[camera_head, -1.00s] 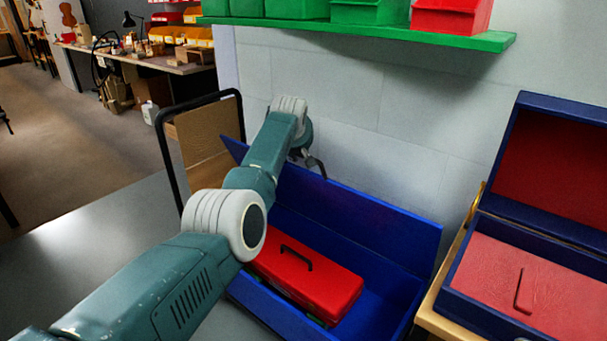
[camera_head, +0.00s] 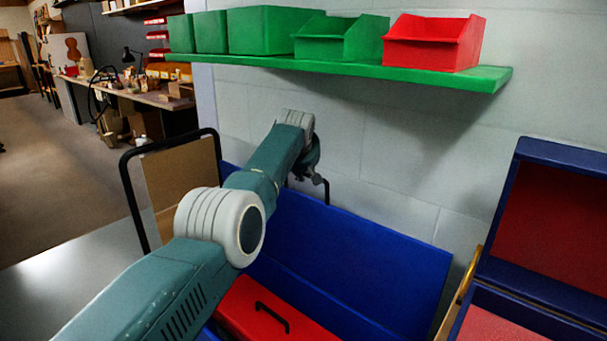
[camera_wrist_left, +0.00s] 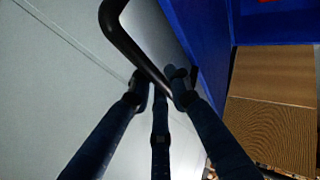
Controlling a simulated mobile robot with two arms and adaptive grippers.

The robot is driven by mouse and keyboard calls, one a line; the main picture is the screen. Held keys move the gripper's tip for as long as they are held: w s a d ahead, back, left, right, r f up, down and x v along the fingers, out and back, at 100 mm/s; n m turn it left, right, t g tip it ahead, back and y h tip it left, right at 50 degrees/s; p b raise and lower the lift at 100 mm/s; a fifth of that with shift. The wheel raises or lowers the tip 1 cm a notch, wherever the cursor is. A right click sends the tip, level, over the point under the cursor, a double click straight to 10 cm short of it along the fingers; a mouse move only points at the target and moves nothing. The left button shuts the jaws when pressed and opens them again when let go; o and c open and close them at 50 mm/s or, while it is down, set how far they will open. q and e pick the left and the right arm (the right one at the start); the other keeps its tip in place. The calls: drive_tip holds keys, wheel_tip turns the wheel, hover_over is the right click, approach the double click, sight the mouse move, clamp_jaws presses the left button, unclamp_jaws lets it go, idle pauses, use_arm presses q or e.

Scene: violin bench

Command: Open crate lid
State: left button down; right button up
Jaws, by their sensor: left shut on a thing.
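The blue crate lid (camera_head: 370,255) stands raised at the back of the crate, its inner face towards me, near the pale wall. My left gripper (camera_head: 318,181) is at the lid's upper edge. In the left wrist view my left gripper (camera_wrist_left: 160,80) is shut on the black bar handle (camera_wrist_left: 125,42) beside the blue lid (camera_wrist_left: 200,40). The handle (camera_head: 327,187) shows only in part in the head view. A red toolbox (camera_head: 255,305) with a black handle lies in the crate. My left arm hides the crate's left part. My right gripper is not in view.
A green shelf (camera_head: 420,76) with green bins (camera_head: 275,30) and a red bin (camera_head: 435,42) hangs above the lid. An open blue case with red lining (camera_head: 555,215) stands at right. A black-framed brown panel (camera_head: 175,185) stands left of the lid.

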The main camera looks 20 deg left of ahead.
use_arm(q)
drive_tip(key=shift+d+f, duration=0.1)
drive_tip(key=shift+f, duration=0.1)
drive_tip(key=c, duration=1.6)
unclamp_jaws()
drive_tip(key=shift+c, duration=0.2)
drive_tip(key=shift+r, duration=0.25)
drive_tip(key=shift+s+d+r, duration=0.1)
drive_tip(key=shift+s+r, duration=0.2)
drive_tip(key=shift+r, duration=0.1)
drive_tip(key=v, duration=1)
drive_tip(key=shift+s, duration=0.3)
drive_tip(key=shift+d, duration=0.1)
